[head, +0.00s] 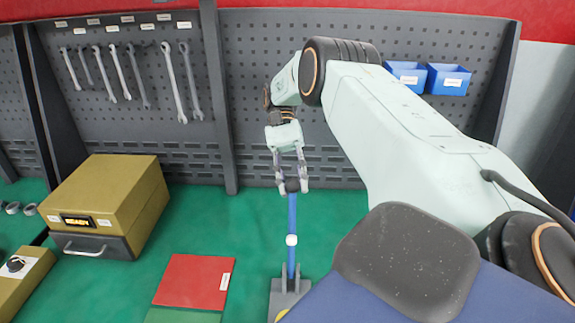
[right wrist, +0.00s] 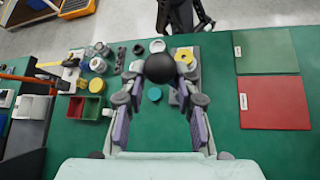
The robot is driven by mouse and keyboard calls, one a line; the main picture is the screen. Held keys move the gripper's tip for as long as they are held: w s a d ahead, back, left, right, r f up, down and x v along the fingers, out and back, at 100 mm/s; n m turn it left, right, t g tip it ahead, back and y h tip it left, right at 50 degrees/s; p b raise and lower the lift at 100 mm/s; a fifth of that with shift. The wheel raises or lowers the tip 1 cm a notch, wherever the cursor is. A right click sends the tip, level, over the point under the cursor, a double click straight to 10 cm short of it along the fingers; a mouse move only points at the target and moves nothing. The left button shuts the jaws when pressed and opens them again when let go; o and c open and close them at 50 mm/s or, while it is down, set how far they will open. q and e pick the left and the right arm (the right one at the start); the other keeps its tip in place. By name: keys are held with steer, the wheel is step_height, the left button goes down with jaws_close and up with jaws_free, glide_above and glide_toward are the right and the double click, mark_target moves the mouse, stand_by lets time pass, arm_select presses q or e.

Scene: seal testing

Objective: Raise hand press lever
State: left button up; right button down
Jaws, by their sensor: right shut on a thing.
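The hand press lever (head: 292,218) is a blue rod with a white collar. It stands close to upright in a grey bracket base (head: 287,297) on the green bench. A round black knob (head: 292,186) tops it. My right gripper (head: 291,188) comes from above and is shut on the knob, one finger on each side. In the right wrist view the knob (right wrist: 160,68) sits between the fingertips and hides most of the rod. My left gripper shows in neither view.
A yellow-brown box (head: 110,185) with a READY display stands at the left. A red mat (head: 194,281) lies left of the press. Wrenches (head: 175,85) and blue bins (head: 448,79) hang on the pegboard behind. Jars and small trays (right wrist: 92,103) crowd the wrist view's left.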

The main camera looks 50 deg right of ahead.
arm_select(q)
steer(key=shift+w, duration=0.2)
arm_select(e)
steer(key=shift+w+f, duration=0.1)
steer(key=shift+f, duration=0.15)
steer(key=c, duration=1.4)
jaws_free()
steer(key=o, duration=0.4)
steer(key=shift+w+d+f, duration=0.1)
steer(key=shift+w+d, duration=0.05)
steer(key=shift+w, duration=0.2)
steer(key=shift+s+r, duration=0.2)
steer(key=shift+s, duration=0.1)
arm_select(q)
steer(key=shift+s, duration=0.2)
arm_select(e)
steer(key=shift+a, duration=0.2)
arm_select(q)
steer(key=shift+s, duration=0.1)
arm_select(e)
steer(key=shift+w+a, duration=0.15)
steer(key=shift+a, duration=0.05)
